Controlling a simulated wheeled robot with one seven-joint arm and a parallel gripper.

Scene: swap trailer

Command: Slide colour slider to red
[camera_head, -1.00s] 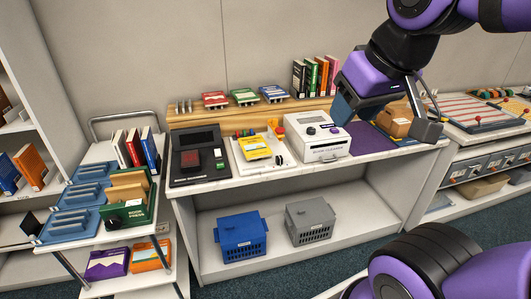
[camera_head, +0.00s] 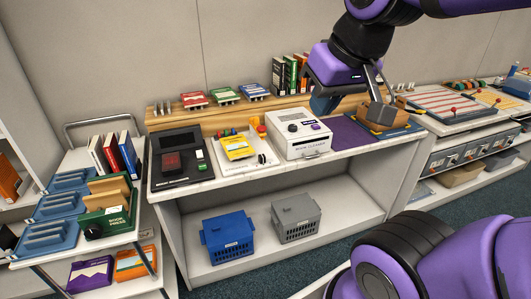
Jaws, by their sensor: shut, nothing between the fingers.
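My gripper (camera_head: 380,112) is shut and empty. It hangs above the right part of the white bench, in front of or over a brown box (camera_head: 372,126); the exact gap cannot be told. No slider is plainly labelled with colours in view. A white board with several coloured knobs (camera_head: 241,131) and a yellow book (camera_head: 238,146) stands mid-bench, left of my gripper. At the right, a panel with pale stripes and red knobs (camera_head: 468,102) lies on another bench. I cannot tell which of these holds the colour slider.
A white book cleaner (camera_head: 302,139) stands between the coloured knobs and a purple mat (camera_head: 347,133). A black device (camera_head: 180,161) sits at the bench's left end. Blue (camera_head: 228,239) and grey (camera_head: 296,217) baskets stand on the lower shelf. A trolley is at the left.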

